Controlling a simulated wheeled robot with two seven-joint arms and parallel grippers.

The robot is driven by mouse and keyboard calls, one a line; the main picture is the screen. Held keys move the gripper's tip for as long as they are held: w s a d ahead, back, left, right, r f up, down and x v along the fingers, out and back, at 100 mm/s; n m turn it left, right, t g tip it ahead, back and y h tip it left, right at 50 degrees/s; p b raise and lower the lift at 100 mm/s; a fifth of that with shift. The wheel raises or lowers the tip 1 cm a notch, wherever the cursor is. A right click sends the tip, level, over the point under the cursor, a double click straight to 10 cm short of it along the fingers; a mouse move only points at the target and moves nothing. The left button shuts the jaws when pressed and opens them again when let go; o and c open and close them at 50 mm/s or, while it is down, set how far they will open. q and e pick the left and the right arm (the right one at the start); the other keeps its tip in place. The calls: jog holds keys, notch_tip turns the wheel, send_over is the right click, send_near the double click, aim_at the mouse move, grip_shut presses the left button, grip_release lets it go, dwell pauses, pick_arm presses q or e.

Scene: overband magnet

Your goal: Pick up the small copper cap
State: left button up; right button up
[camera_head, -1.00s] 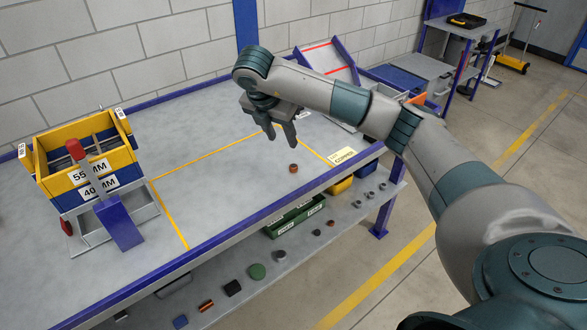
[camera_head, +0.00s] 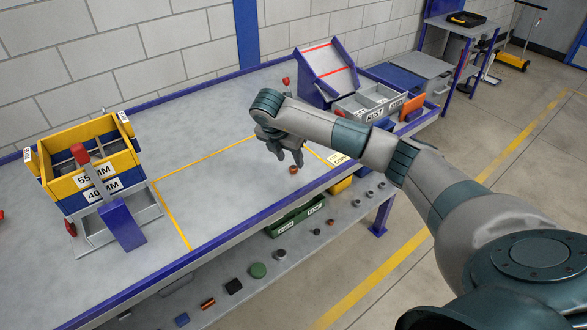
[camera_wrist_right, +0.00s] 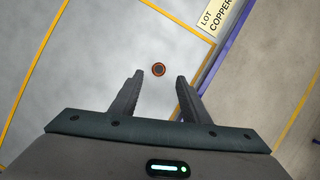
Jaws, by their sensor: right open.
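The small copper cap (camera_head: 293,170) sits on the grey table top, inside the yellow-lined area near the table's front edge. In the right wrist view the cap (camera_wrist_right: 158,69) is a round orange ring with a dark middle, just beyond the fingertips and between their lines. My right gripper (camera_head: 290,160) points down above the cap, its fingers apart and empty. The two spread fingers also show in the right wrist view (camera_wrist_right: 159,77). My left gripper is not in view.
A yellow and blue sorting box (camera_head: 90,165) stands at the left. A grey divided tray (camera_head: 372,103) and a sloped blue-edged board (camera_head: 323,70) stand at the back right. A copper label (camera_head: 340,158) lies near the cap. A lower shelf (camera_head: 265,290) holds several small parts.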

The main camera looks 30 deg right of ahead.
aim_at(293, 167)
jog(key=shift+w+d+f+p, duration=0.1)
jog(key=shift+d+f+p, duration=0.1)
jog(key=shift+f+p, duration=0.25)
jog(key=p+x, duration=0.2)
jog(key=shift+w+d+f, duration=0.1)
jog(key=shift+w+f, duration=0.05)
jog(key=shift+f, duration=0.25)
jog(key=shift+w+d+f, duration=0.15)
jog(key=shift+d+f, duration=0.05)
jog(key=shift+f, duration=0.45)
grip_shut()
